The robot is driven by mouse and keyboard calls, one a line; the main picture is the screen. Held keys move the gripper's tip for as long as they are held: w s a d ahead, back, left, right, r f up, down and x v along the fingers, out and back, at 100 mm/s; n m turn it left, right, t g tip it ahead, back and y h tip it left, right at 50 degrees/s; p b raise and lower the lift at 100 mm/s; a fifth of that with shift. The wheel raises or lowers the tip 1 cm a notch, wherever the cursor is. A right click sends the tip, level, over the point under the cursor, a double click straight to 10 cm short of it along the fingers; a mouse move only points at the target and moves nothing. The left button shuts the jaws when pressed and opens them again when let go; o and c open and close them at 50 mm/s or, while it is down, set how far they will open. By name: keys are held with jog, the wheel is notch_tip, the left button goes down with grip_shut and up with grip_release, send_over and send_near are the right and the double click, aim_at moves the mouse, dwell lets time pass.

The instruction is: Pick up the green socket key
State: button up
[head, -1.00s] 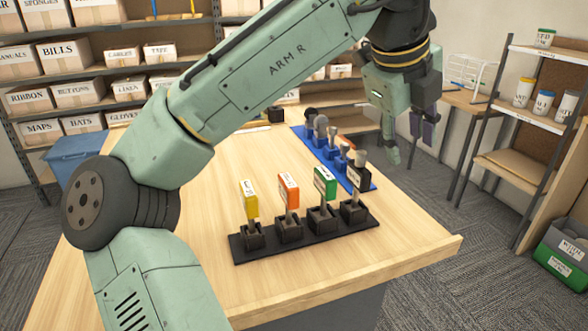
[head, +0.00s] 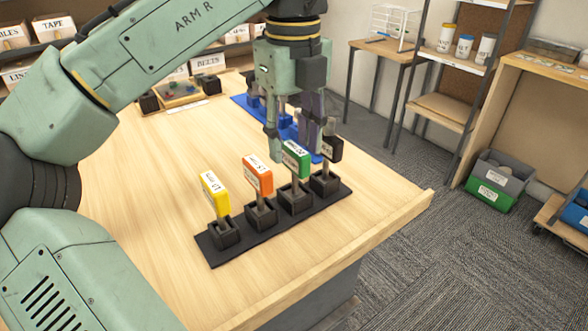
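The green socket key (head: 297,160) stands upright in a black holder block, third from the left in a row of keys, with a white label on its handle. My gripper (head: 295,147) points down over it with its fingers spread. One finger is on the left, between the orange and green handles; the others are on the right, near the green and black handles. I cannot tell whether any finger touches the green handle.
A yellow key (head: 215,192), an orange key (head: 257,174) and a black key (head: 332,147) stand in the same dark rack (head: 262,233). A blue rack (head: 245,100) lies behind. The wooden table (head: 140,205) is clear at left and front.

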aim_at(295, 168)
jog(key=shift+s+d+f, duration=0.1)
jog(key=shift+f, duration=1.25)
jog(key=shift+s+d+f, duration=0.1)
jog(key=shift+f, duration=1.25)
jog(key=shift+c, duration=0.4)
grip_shut()
jog(key=shift+a, duration=0.1)
